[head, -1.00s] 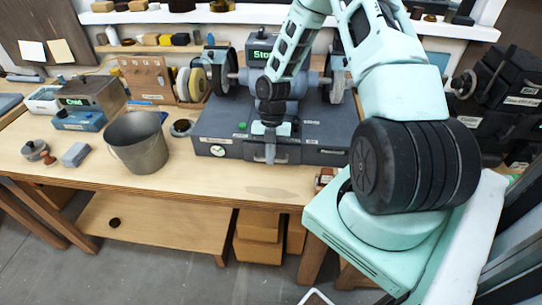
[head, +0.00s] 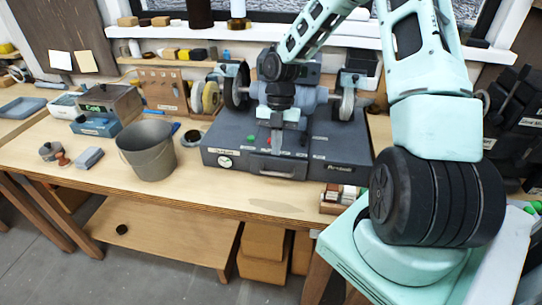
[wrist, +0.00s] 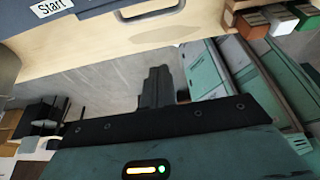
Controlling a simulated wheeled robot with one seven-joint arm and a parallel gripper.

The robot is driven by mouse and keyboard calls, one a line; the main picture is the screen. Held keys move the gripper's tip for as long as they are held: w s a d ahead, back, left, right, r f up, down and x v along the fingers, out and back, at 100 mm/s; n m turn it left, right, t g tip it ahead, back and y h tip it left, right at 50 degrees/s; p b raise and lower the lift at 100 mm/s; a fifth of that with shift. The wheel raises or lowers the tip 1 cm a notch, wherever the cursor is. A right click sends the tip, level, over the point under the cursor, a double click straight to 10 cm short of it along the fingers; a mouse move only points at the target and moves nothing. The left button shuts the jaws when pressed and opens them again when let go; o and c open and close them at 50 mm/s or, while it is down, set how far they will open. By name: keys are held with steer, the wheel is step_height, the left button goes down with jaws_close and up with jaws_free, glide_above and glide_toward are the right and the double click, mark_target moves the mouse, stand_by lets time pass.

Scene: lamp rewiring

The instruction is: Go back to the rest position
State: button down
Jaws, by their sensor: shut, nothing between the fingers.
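My gripper (head: 276,144) hangs from my teal arm in front of the dark grey toolbox-like base (head: 225,143) of the bench grinder in the head view. Its fingers are together with nothing between them. In the wrist view the closed fingers (wrist: 157,88) point toward the bench's front edge, with grey floor behind them. Whether the gripper touches the base cannot be told from the head view.
A metal bucket (head: 148,153) stands left of the base on the wooden bench (head: 215,186). A small box of coloured blocks (head: 340,196) sits at the front right edge. The bench front is mostly clear.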

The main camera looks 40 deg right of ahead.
steer(key=shift+r, duration=0.2)
steer(key=s+a+r+m+h+b, duration=0.1)
steer(key=s+a+r+m+b, duration=0.2)
steer(key=a, duration=0.6)
steer(key=s+a+r+m+h+b, duration=0.1)
steer(key=s+a+m+h, duration=0.15)
steer(key=a+m, duration=0.45)
steer(key=s+a+r+m+t+b, duration=0.2)
steer(key=s+a+m, duration=0.6)
steer(key=s+a, duration=0.4)
steer(key=s+y+b, duration=0.1)
steer(key=s, duration=0.2)
steer(key=shift+s+t, duration=0.3)
steer(key=shift+s, duration=0.1)
